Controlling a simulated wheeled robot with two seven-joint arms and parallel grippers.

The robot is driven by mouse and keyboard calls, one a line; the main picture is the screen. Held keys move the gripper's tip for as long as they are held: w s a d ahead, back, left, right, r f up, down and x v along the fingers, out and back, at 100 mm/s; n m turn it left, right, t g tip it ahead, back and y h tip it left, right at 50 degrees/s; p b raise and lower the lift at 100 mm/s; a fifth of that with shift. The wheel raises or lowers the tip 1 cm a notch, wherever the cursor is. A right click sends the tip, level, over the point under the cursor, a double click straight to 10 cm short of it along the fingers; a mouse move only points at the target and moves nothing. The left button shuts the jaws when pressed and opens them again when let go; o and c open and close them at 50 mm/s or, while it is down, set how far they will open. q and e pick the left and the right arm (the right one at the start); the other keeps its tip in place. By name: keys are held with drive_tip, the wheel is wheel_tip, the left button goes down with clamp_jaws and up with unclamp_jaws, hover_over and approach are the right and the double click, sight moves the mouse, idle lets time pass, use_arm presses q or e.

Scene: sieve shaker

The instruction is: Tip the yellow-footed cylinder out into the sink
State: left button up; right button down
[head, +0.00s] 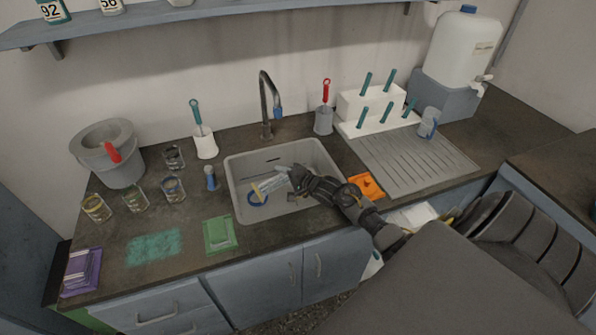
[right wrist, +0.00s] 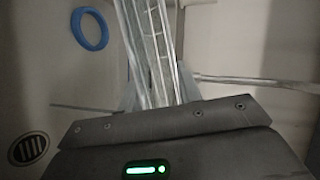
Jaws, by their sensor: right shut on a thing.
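My right gripper (head: 294,180) is over the sink (head: 232,175), shut on a clear graduated cylinder (head: 272,184). The cylinder lies well over on its side, pointing left and slightly down, with a small yellowish patch near its left end. In the right wrist view the clear ribbed cylinder (right wrist: 150,50) runs up from the dark jaws; its foot is not clear there. I cannot tell whether it holds liquid. My left gripper is not in view.
A blue ring (right wrist: 90,28) and a thin rod (right wrist: 255,81) show in the sink, near the drain (right wrist: 28,148). The faucet (head: 266,105) stands behind. Glass beakers (head: 173,188) and a grey bucket (head: 120,165) are left; a drainboard (head: 415,160) and orange item (head: 366,186) are right.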

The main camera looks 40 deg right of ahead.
drive_tip(key=shift+d+r+m+t+y+p, duration=0.3)
drive_tip(key=shift+r+m+y, duration=0.1)
drive_tip(key=shift+m, duration=0.4)
idle(0.9)
drive_tip(key=shift+r+p, duration=0.3)
drive_tip(key=shift+r, duration=0.05)
